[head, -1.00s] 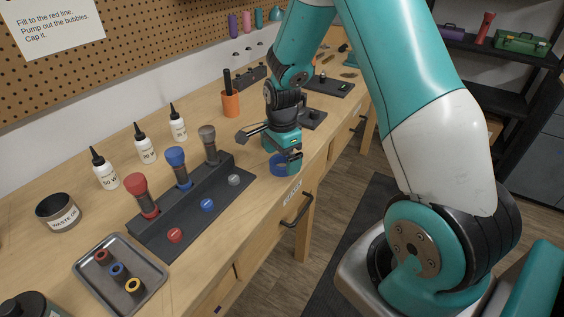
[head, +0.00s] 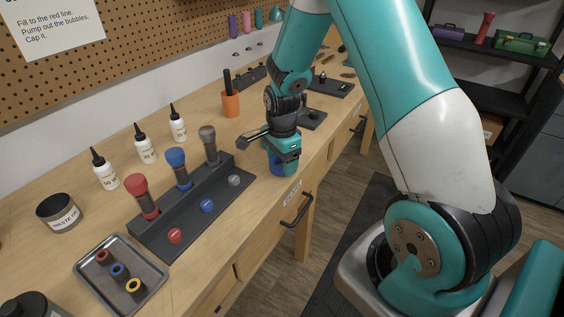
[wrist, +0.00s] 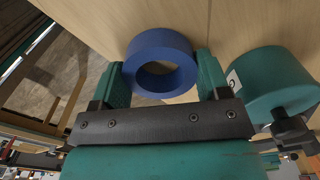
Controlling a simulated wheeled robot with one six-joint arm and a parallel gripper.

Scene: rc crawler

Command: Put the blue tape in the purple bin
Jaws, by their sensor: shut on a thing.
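The blue tape (head: 276,165) is a thick ring near the front edge of the workbench, partly hidden by my gripper (head: 285,166). In the wrist view the tape (wrist: 146,52) sits between the two teal fingers of my gripper (wrist: 160,76), which is shut on it. The tape looks to be at bench level; I cannot tell if it touches the top. A purple box-like thing (head: 452,32) is on the dark shelf at the upper right; I cannot tell if it is the purple bin.
A metal tray (head: 122,277) with small rings is at the front left. A green toolbox (head: 521,43) shares the shelf. Floor lies between bench and shelf.

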